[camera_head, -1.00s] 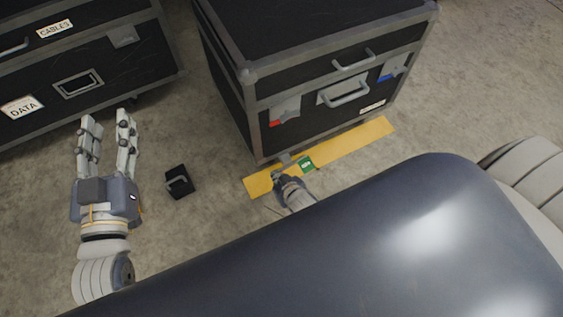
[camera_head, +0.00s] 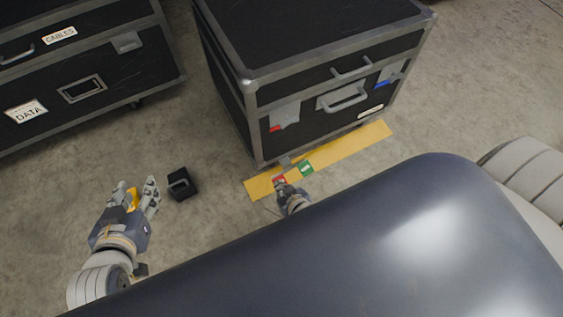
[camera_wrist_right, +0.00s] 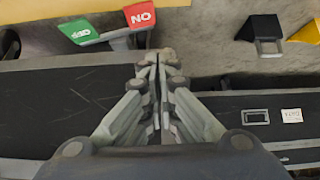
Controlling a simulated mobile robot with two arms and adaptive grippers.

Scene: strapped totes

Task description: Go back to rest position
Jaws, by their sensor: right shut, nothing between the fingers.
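My left gripper (camera_head: 139,188) is at the left of the head view, low over the floor. Its fingers are spread apart. A yellow object (camera_head: 133,199) shows between and behind them, mostly hidden. My right gripper (camera_head: 281,183) is by the near end of the yellow floor strip (camera_head: 345,150), in front of the black case (camera_head: 325,75). In the right wrist view its fingers (camera_wrist_right: 155,60) are closed together with nothing between them. Beyond the fingertips are a red tag (camera_wrist_right: 140,15) reading "NO" and a green tag (camera_wrist_right: 78,32).
A black block (camera_head: 180,183) with a grey handle stands on the floor right of my left gripper. A second black case (camera_head: 75,65), labelled "CABLES" and "DATA", stands at upper left. Bare concrete floor lies between them.

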